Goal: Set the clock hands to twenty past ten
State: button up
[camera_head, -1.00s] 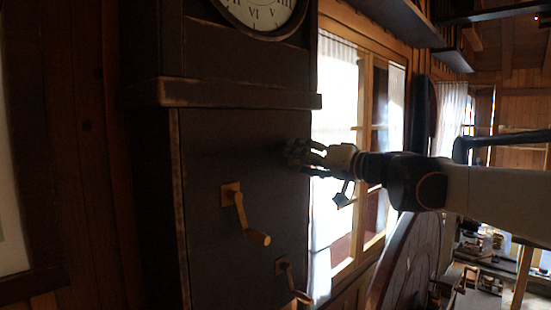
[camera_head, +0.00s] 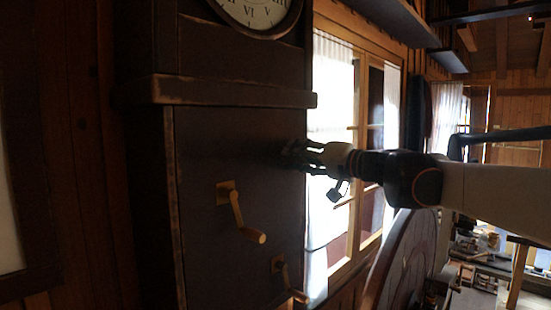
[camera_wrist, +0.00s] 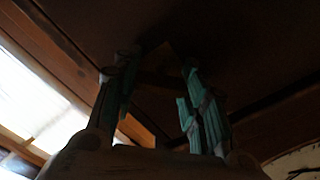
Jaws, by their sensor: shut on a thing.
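The clock is a tall dark wooden case. Only the bottom of its pale dial (camera_head: 256,10) shows, with the numerals VI and V; the hands are out of view. Two wooden cranks stick out of the case front: an upper crank (camera_head: 237,212) and a lower crank (camera_head: 286,277). My gripper (camera_head: 298,153) is at the case front, above and right of both cranks. In the wrist view its green-padded fingers (camera_wrist: 158,82) close around a dim brownish part on the dark panel. Shadow hides its shape; it may be another crank.
A bright window (camera_head: 333,95) stands right of the case, behind my gripper. A dark ledge (camera_head: 220,93) crosses the case below the dial. A large round wooden thing (camera_head: 405,260) stands at lower right.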

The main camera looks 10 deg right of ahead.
jog(key=m+b, duration=0.1)
jog(key=m, duration=0.6)
jog(key=shift+s+r, duration=0.1)
jog(key=shift+r, duration=0.05)
jog(key=m+b, duration=0.1)
jog(key=m, duration=0.5)
jog(key=shift+r, duration=0.1)
jog(key=shift+m, duration=0.4)
jog(key=o, duration=1)
jog(key=shift+a, duration=0.1)
jog(key=shift+o, duration=0.2)
jog(key=shift+n, duration=0.3)
